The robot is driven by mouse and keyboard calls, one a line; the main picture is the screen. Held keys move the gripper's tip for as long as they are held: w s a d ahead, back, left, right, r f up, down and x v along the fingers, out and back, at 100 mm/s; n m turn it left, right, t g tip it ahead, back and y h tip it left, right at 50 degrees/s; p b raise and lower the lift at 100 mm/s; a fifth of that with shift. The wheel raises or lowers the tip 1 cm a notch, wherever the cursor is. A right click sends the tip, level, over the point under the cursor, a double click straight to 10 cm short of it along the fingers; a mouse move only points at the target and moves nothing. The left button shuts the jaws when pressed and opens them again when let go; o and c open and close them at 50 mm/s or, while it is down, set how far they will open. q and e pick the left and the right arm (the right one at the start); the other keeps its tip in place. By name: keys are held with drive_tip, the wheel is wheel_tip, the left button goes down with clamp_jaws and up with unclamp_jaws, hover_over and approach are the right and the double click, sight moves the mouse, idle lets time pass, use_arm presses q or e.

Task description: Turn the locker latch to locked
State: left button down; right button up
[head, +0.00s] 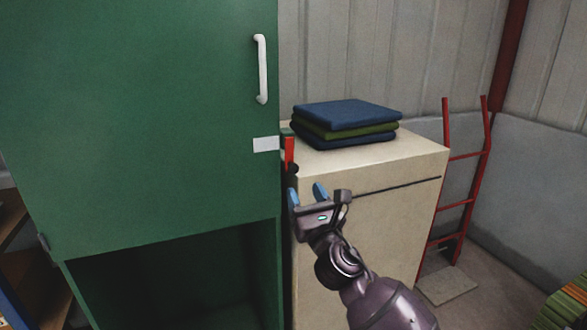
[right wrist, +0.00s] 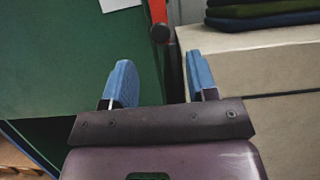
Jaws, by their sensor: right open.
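The green locker (head: 140,110) fills the left of the head view. A white handle (head: 262,70) and a white label (head: 266,144) are on its door. The latch (head: 289,150) is a red upright piece with a dark round knob (head: 293,169) at its lower end, at the locker's right edge. In the right wrist view the red latch (right wrist: 157,10) and its knob (right wrist: 160,34) show at the top, beyond the fingertips. My right gripper (head: 307,191) is open and empty, with blue fingers just below the knob and apart from it. My left gripper is not in view.
A beige cabinet (head: 390,210) stands close on the right of the locker, with folded blue and green cloths (head: 347,115) on top. A red ladder (head: 468,180) leans by the wall behind it. The locker's lower part is an open dark space (head: 180,280).

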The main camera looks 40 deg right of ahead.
sight(295, 171)
drive_tip(key=x, duration=0.8)
drive_tip(key=shift+f, duration=0.1)
clamp_jaws()
